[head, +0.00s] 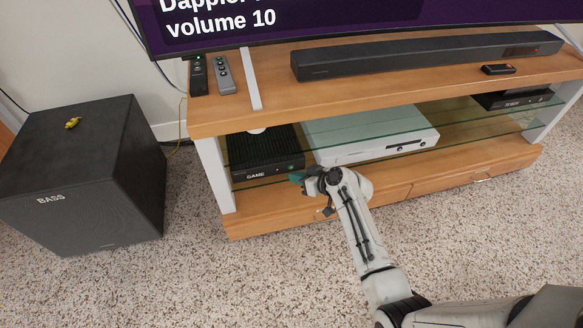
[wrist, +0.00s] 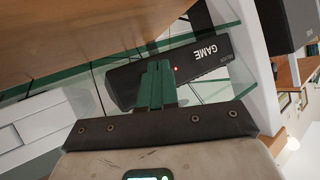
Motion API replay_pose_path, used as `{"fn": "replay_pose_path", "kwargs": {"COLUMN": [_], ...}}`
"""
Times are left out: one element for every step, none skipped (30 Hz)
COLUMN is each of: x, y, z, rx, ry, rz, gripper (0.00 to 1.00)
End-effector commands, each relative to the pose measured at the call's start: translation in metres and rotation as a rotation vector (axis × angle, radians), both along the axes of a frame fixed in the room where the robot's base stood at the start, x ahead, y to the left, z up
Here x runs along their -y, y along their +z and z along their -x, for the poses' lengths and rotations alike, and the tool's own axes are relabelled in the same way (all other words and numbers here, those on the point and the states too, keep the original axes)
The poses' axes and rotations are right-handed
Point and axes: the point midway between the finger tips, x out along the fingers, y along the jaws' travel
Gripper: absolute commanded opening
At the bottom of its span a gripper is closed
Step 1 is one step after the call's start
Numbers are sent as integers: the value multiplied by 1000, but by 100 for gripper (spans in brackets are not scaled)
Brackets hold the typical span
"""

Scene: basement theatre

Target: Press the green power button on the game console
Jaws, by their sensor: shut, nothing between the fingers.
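The game console (head: 255,155) is a black box marked GAME on the glass shelf of the wooden TV stand. In the head view its front shows a small reddish light and a small green spot near the right end. The console also shows in the wrist view (wrist: 205,55), with a red light on its front. My gripper (head: 297,177) has green fingers, pressed together and empty, just in front of the console's right end. In the wrist view my gripper (wrist: 158,70) overlaps the console's front beside the red light and hides part of it. I cannot tell whether it touches. The green button is not visible there.
A white console (head: 375,133) sits right of the black one on the shelf. The wooden top (head: 300,85) above carries a soundbar (head: 425,57) and two remotes (head: 222,74). A black subwoofer (head: 85,170) stands left. The carpet in front is clear.

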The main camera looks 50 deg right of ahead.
Motion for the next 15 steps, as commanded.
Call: {"fn": "replay_pose_path", "kwargs": {"x": [-2, -3, -5, -7, -9, -11, -12, -14, -16, -18, -19, -21, -23, -24, -26], "y": [1, 1, 1, 2, 1, 2, 2, 1, 1, 2, 1, 1, 1, 1, 1], "z": [3, 5, 8, 10, 13, 16, 18, 20, 23, 25, 28, 31, 33, 35, 38], "rx": [-2, -2, -2, -2, -2, -2, -1, -2, -2, -2, -2, -3, -3, -2, -2], "ry": [0, 1, 2, 1, 1, 1, 1, 1, 1, 2, 2, 2, 2, 2, 2], "rz": [0, -1, 0, -1, -1, -1, -1, -1, -1, -1, -1, -1, 0, 0, 0], "gripper": [0, 0, 0, 0, 0, 0, 0, 0, 0, 0, 0, 0, 0, 0, 0]}}
